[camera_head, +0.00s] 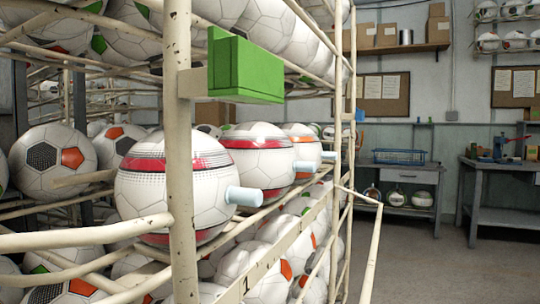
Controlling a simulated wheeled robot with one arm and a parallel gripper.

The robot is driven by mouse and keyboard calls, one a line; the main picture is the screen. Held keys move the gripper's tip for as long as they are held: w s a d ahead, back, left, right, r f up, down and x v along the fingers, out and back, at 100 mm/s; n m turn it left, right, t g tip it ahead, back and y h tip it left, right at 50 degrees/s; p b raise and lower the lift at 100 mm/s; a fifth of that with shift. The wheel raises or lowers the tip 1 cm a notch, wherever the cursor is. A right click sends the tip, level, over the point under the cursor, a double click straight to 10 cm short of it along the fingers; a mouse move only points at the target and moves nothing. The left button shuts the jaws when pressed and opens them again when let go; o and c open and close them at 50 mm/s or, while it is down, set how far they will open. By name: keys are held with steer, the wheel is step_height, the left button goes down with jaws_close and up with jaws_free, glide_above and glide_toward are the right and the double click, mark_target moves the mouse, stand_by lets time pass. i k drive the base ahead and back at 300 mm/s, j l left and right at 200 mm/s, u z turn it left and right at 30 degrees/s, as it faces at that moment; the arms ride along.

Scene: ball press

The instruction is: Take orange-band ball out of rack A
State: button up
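A beige metal rack (180,150) full of white balls fills the left half; no letter A shows on it. On its middle shelf, three banded balls stand in a row. The ball with an orange band (300,133) is the farthest, partly hidden behind a red-band ball (262,150). The nearest ball (140,200), also red-banded, is partly hidden by the front post. A pale blue cylinder sticks out to the right at each of these balls; the orange-band ball's cylinder (328,155) is small. My gripper is not in view.
A green box (245,68) is fixed to the front post. A beige bar (372,245) stands out from the rack's right end. Grey workbenches (408,172) line the back wall. The floor (430,265) at right is clear.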

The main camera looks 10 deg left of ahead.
mark_target(308, 146)
steer(key=u, duration=0.55)
steer(key=i+l, duration=0.15)
steer(key=l, duration=0.25)
steer(key=i+l+u, duration=0.1)
steer(key=l, duration=0.25)
steer(key=i+l, duration=0.2)
steer(key=l, duration=0.2)
steer(key=i+l+u, duration=0.1)
steer(key=l, duration=0.3)
steer(key=i, duration=0.05)
